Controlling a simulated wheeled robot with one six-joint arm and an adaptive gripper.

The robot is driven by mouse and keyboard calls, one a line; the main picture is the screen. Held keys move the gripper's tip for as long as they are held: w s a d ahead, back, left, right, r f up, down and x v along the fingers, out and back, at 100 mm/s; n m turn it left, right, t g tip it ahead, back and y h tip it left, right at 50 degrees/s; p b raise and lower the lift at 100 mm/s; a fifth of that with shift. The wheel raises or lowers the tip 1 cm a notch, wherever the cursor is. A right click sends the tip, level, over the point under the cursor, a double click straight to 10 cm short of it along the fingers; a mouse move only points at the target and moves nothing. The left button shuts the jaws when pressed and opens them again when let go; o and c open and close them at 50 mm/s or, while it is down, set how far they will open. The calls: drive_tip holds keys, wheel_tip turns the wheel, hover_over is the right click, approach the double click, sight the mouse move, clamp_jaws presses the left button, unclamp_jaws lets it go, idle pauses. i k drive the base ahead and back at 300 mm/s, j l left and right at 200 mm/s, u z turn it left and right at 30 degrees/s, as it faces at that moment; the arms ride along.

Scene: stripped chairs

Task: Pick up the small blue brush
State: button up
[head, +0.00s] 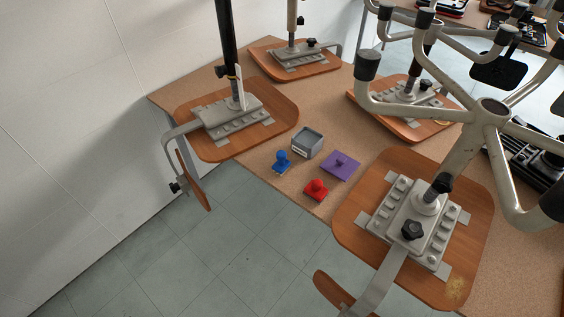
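The small blue brush (282,162) stands near the front edge of the tan table (262,163), at the middle of the head view. It looks like a blue knob on a small flat base. It is just left of a small grey open box (308,143), with a narrow gap or light contact that I cannot tell. My gripper is not in view.
A red knobbed piece (316,190) and a purple one (341,166) are close to its right. Upturned wooden chair seats flank them, one at left (272,121) and one at right (361,208). A starry metal chair base (467,152) rises at right. Tiled floor (225,240) is open in front.

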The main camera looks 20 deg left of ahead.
sight(280, 167)
drive_tip(key=u, duration=0.4)
drive_tip(key=i+j+u, duration=0.1)
drive_tip(key=u, duration=0.3)
drive_tip(key=i+j+u, duration=0.15)
drive_tip(key=u, duration=0.25)
drive_tip(key=i+j+u, duration=0.1)
drive_tip(key=u, duration=0.3)
drive_tip(key=i+j, duration=0.05)
drive_tip(key=j, duration=0.05)
